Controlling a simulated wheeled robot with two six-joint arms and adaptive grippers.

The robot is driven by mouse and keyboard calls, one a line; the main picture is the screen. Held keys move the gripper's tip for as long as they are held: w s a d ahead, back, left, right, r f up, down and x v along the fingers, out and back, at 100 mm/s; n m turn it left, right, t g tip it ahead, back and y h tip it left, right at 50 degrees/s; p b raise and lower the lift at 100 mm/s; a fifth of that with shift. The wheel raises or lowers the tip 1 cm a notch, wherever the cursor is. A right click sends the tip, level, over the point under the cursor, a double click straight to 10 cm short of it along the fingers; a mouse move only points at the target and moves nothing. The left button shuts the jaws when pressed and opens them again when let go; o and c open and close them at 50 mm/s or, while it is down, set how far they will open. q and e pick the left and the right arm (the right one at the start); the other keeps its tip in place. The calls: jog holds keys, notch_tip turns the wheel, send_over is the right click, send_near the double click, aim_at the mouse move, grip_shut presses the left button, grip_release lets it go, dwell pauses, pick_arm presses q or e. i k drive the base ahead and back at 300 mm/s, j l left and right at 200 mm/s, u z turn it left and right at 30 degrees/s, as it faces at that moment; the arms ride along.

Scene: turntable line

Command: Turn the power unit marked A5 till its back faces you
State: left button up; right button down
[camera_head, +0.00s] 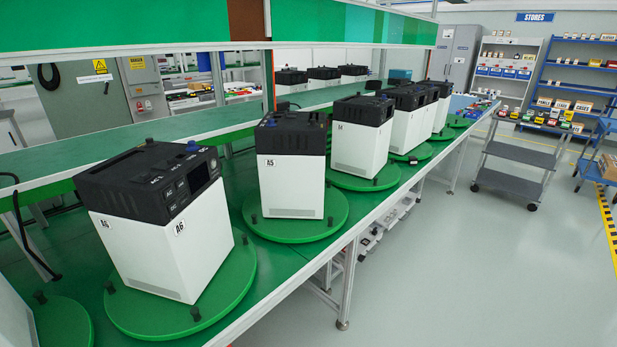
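The power unit marked A5 (290,185) stands upright on a round green turntable (336,212) on the green bench, left of the picture's middle. It has a black top section and a white body. Its A5 label is on the upper left of the broad white face turned towards me. That face is otherwise plain, with a faint slotted strip near its bottom. No screen or sockets show clearly on this side; its far sides are hidden. Dark pegs stand on the turntable's rim. Neither of my grippers is in view.
The unit marked A6 (162,245) stands nearer on its own turntable (235,290), its screen side turned right. Unit M (358,149) and several others continue beyond A5. A green shelf (150,134) runs behind. Open grey floor (470,270) lies right; a trolley (515,155) stands farther back.

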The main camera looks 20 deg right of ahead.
aim_at(337, 206)
jog(key=i+l+u, duration=0.15)
jog(key=l+u, duration=0.3)
jog(key=l, duration=0.3)
jog(key=l+u, duration=0.5)
jog(key=l, duration=0.3)
jog(key=i+l, duration=0.05)
